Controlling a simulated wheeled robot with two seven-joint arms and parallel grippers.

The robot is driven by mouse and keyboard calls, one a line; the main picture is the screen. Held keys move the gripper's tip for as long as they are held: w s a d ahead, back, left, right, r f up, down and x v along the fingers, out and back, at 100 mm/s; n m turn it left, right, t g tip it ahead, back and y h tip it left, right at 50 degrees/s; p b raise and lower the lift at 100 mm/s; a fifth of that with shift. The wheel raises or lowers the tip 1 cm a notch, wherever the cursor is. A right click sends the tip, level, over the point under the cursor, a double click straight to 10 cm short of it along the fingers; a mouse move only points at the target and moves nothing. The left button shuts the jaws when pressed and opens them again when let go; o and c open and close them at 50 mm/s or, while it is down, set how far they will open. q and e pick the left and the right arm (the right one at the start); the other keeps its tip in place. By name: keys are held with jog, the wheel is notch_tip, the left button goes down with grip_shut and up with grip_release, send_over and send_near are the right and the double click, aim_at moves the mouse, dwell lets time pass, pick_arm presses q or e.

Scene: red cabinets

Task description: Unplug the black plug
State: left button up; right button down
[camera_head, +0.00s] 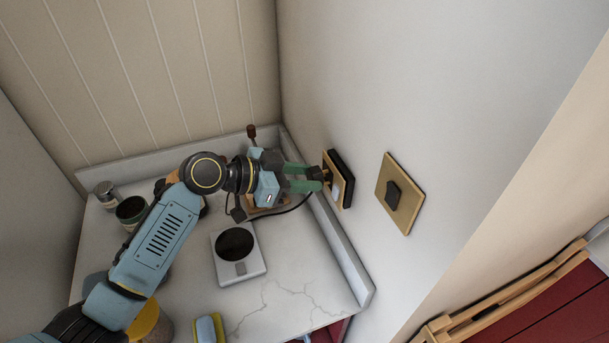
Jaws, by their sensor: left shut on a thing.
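My left gripper (318,180) reaches in from the left, its green fingers at the wall socket. It is shut on the black plug (325,173), which is small and mostly hidden by the fingers. The plug is right at the face of the wall socket (347,186), which has a tan plate, a pale insert and a dark edge. I cannot tell how far the plug sits in it. A black cable (284,211) runs from near the fingers down and left over the counter. My right gripper is not in view.
A second tan plate with a black insert (393,195) is on the wall to the right. A white device with a dark round top (235,243) stands on the marble counter (290,285). A cup (131,208) and a metal jar (106,191) stand at the left. A raised ledge (342,252) borders the wall.

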pick_arm(q)
jog(key=shift+s+a, duration=0.3)
jog(key=shift+a, duration=0.45)
jog(key=shift+s+a, duration=0.3)
jog(key=shift+a, duration=0.4)
